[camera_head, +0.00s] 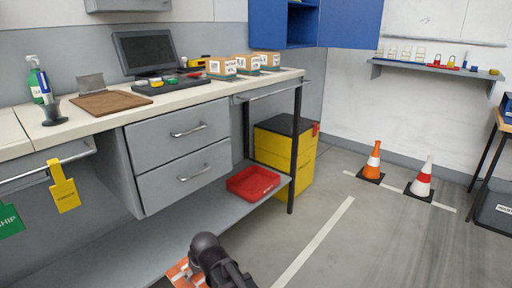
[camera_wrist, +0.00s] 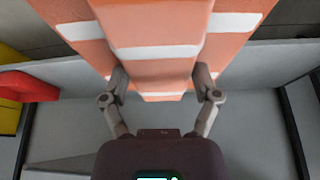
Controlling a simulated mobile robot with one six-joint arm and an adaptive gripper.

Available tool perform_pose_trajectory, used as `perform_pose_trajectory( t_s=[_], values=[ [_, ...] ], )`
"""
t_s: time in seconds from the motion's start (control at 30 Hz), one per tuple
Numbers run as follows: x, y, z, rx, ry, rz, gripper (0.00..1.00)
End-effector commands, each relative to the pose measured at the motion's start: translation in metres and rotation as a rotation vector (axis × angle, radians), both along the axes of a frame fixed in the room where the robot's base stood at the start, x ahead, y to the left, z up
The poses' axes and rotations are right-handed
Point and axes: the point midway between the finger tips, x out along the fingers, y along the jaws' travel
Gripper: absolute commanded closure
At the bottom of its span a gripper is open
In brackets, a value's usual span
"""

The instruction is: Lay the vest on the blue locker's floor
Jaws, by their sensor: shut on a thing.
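The vest (camera_wrist: 155,70) is orange with white stripes and fills the upper middle of the wrist view. My gripper (camera_wrist: 160,82) is shut on it, with one finger at each side of the folded cloth. In the head view my gripper (camera_head: 205,270) is at the bottom edge, and a small part of the vest (camera_head: 178,270) shows beside it, low in front of the bench. The blue locker (camera_head: 285,22) hangs on the wall at the top middle, its door (camera_head: 350,22) swung open to the right. Its floor is mostly hidden from this angle.
The bench top (camera_head: 205,93) holds several boxes (camera_head: 221,68), a monitor (camera_head: 145,52) and a clipboard (camera_head: 108,102). A red tray (camera_head: 253,183) lies on the lower shelf, with a yellow cabinet (camera_head: 272,148) behind. Cones (camera_head: 421,180) stand at right. Floor (camera_head: 350,245) right of the bench is clear.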

Motion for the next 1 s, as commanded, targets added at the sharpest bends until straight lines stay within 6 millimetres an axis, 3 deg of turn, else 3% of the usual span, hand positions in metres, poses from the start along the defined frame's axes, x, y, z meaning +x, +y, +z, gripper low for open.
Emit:
perform_pose_trajectory(
  t_s=[0.03, 1.0],
  values=[
    [0.0, 0.0, 0.015, 0.0, 0.0, 0.0, 0.75],
    [0.001, -0.001, 0.15, 0.0, 0.0, -0.002, 0.75]
  ],
)
